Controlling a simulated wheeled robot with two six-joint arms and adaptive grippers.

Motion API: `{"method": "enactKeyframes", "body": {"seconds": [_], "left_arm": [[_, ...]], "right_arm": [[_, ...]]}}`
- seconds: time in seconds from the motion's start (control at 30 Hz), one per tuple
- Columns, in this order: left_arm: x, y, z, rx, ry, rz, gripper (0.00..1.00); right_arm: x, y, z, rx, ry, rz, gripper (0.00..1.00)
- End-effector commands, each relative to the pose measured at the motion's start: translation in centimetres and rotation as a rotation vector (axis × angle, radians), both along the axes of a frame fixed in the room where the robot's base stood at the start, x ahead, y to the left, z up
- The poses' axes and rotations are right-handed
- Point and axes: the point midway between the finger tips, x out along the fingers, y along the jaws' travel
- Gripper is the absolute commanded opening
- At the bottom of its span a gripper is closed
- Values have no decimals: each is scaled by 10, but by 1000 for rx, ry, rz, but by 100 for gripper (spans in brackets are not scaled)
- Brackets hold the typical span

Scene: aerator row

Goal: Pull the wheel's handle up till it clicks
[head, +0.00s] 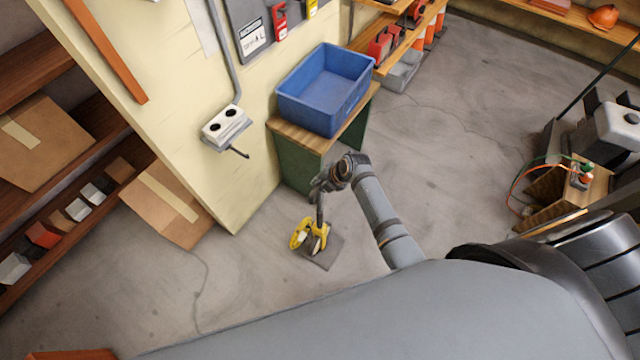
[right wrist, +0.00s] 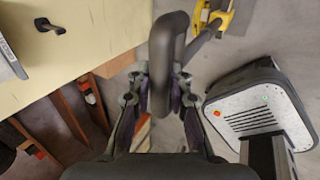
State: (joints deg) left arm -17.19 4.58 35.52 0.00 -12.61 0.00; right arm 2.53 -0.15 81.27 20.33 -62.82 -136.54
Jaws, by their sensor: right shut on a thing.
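The yellow wheel (head: 299,233) stands on the floor by a small grey plate (head: 322,254), below the blue bin's bench. Its dark handle (head: 320,212) rises from the yellow part to my right gripper (head: 328,182). In the right wrist view, my right gripper (right wrist: 160,92) is shut on the looped dark grip of the handle (right wrist: 167,45), which passes between the fingers. Part of the yellow wheel (right wrist: 218,14) shows at the top there. The handle's joint and click catch are too small to make out. My left gripper is not in view.
A blue bin (head: 325,88) sits on a green bench with a wooden top (head: 294,134), close behind my right gripper. A cream wall (head: 180,100) with a socket box (head: 224,126) stands to the left. Cardboard boxes (head: 165,205) lie left.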

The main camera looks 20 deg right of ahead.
Motion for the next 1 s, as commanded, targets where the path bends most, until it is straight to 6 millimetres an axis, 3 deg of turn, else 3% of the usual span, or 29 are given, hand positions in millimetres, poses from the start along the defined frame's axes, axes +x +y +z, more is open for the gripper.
{"method": "enactKeyframes", "body": {"seconds": [1.0], "left_arm": [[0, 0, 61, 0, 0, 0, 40]], "right_arm": [[1, 0, 66, 0, -4, 0, 0]]}}
